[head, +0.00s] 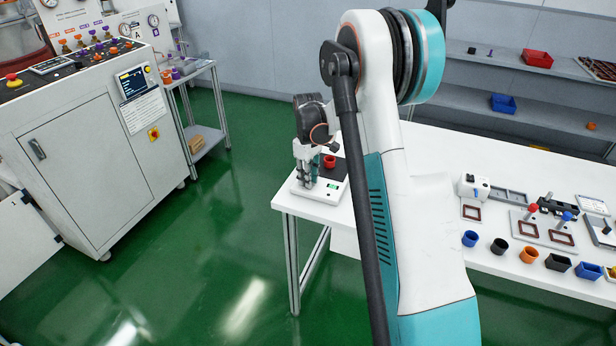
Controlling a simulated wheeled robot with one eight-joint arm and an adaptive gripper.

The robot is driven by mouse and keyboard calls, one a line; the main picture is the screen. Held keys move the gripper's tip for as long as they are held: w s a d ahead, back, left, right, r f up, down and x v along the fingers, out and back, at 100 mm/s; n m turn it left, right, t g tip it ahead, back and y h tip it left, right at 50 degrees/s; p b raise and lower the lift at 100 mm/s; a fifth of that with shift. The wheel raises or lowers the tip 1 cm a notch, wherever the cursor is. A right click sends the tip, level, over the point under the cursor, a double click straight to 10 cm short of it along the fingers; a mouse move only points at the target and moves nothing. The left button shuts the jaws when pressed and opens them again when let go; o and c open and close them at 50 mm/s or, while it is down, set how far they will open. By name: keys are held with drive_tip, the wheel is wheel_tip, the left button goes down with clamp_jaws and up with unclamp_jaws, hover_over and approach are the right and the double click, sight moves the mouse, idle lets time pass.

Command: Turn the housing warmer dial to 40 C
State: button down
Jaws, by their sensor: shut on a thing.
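A low white unit (329,198) with a dark top plate and a small green display sits at the left end of the white bench; I take it to be the housing warmer. A red cup-shaped part (329,161) shows over its dark plate. My gripper (308,182) points down at the front left of the unit, beside the red part. Its fingers look shut at the spot where the dial would be. The fingers hide the dial, so its marks and setting cannot be read.
My arm crosses the middle of the view and hides part of the bench (430,150). A small white device (472,187), fixtures and several coloured cups stand on the right. A control cabinet (95,165) stands at left; green floor between is clear.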

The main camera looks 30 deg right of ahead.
drive_tip(key=c, duration=1.5)
unclamp_jaws()
drive_tip(key=shift+o, duration=0.2)
wheel_tip(320, 180, up, 12)
